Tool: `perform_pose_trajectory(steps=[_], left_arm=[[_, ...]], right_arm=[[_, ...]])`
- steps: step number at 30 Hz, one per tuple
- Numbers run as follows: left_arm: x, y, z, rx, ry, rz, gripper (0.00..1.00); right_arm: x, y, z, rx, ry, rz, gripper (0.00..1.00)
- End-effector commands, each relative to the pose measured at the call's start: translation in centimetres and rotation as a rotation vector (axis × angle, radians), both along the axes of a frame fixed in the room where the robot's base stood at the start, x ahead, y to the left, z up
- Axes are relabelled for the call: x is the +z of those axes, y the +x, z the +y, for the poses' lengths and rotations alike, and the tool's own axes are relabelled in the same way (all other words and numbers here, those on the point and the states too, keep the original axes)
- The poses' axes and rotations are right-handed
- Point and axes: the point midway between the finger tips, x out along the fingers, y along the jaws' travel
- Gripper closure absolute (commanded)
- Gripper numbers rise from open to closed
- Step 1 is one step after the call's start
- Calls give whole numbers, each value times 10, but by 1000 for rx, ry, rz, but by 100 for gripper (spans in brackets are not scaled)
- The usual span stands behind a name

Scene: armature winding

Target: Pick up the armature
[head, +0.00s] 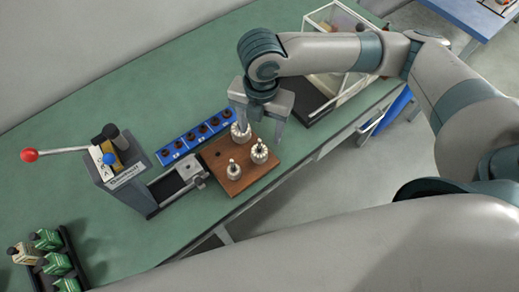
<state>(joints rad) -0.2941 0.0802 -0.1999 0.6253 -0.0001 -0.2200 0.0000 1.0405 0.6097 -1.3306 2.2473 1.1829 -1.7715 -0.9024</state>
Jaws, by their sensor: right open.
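Three armatures with pale bodies stand upright on a brown wooden board: one at the back (241,133), one at the right (259,153), and one at the front (233,171). The board (232,186) lies on the green bench. My right gripper (261,128) is open and points down over the back edge of the board. Its left finger overlaps the top of the back armature in the picture; I cannot tell whether they touch. The right finger hangs beside the right armature, with a gap between them. My left gripper is out of view.
A blue strip with dark round pieces (187,143) lies behind the board. A grey winding machine (125,178) with a red-knobbed lever stands to the left. A tray holds green boxes (57,262) at the lower left. A clear case (335,22) stands behind my right arm.

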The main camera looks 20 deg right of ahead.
Motion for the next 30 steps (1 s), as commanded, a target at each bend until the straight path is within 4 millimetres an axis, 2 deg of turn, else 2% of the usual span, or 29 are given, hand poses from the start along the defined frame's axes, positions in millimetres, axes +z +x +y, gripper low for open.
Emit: perform_pose_trajectory(steps=[6,12,24,30], left_arm=[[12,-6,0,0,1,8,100],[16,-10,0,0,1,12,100],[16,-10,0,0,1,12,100],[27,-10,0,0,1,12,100]], right_arm=[[-37,-1,-1,-1,-3,4,39],[-57,0,0,0,-2,1,39],[-60,0,0,0,-1,0,39],[-71,1,1,-2,-2,2,39]])
